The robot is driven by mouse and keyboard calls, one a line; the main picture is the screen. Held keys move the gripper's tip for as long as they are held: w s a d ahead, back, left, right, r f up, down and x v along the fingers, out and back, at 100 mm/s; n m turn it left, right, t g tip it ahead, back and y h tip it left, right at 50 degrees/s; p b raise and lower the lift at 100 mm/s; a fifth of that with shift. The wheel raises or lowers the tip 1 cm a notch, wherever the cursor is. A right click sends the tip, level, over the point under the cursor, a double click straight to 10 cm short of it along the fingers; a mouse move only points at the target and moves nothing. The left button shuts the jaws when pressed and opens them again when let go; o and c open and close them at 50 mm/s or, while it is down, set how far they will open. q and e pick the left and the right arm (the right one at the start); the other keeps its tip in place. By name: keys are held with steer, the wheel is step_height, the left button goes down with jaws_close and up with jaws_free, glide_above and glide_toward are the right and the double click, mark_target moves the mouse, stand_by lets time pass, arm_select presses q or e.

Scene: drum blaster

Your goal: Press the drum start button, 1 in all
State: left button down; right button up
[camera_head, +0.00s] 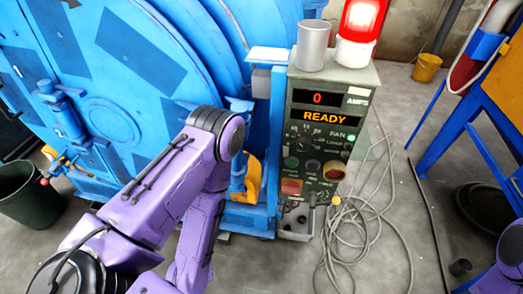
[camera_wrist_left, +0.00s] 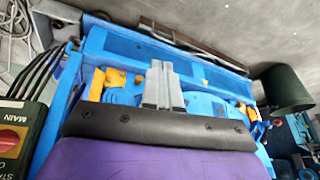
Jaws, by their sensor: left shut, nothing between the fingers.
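The control panel (camera_head: 322,125) stands right of the blue drum (camera_head: 110,60). Its displays show "0" and "READY". It carries a green button (camera_head: 291,162), a round red button (camera_head: 334,171) and a square red one (camera_head: 291,187). The label of the drum start button is too small to read. The left wrist view shows the panel's edge (camera_wrist_left: 22,130) at far left, with a red control beside "MAIN" and a cut-off "STA" label. My left gripper (camera_wrist_left: 163,68) is shut and empty, apart from the panel. In the head view my purple left arm hides it. My right gripper is out of view.
A metal cup (camera_head: 312,45) and a lit red beacon (camera_head: 360,25) sit on the panel's top. Loose cables (camera_head: 365,225) lie on the floor at its right. A dark bin (camera_head: 25,200) stands at left. A blue frame (camera_head: 470,130) stands at right.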

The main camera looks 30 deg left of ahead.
mark_target(291, 164)
arm_select(q)
steer(key=w+d+r+m+t+h+p, duration=0.1)
steer(key=w+d+r+m+t+h, duration=0.1)
steer(key=w+d+r, duration=0.3)
steer(key=w+d+r+m+t+h+p, duration=0.1)
steer(key=w+d+r+m, duration=0.3)
steer(key=w, duration=0.7)
steer(key=w+d+r+m+t+h+p, duration=0.1)
steer(key=w+d+r+m+t+h, duration=0.2)
steer(key=w+d+r, duration=0.3)
step_height(291, 164, up, 2)
steer(key=shift+w+d+r+m+t+p, duration=0.3)
steer(key=shift+w+t, duration=0.3)
steer(key=shift+w, duration=0.35)
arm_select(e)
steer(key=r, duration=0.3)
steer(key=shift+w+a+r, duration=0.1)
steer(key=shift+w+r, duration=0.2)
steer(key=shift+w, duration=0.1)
arm_select(q)
steer(key=w+a, duration=0.2)
steer(key=w, duration=0.6)
steer(key=shift+w+a, duration=0.2)
steer(key=shift+a, duration=0.05)
steer(key=shift+w+a, duration=0.1)
steer(key=shift+w, duration=0.25)
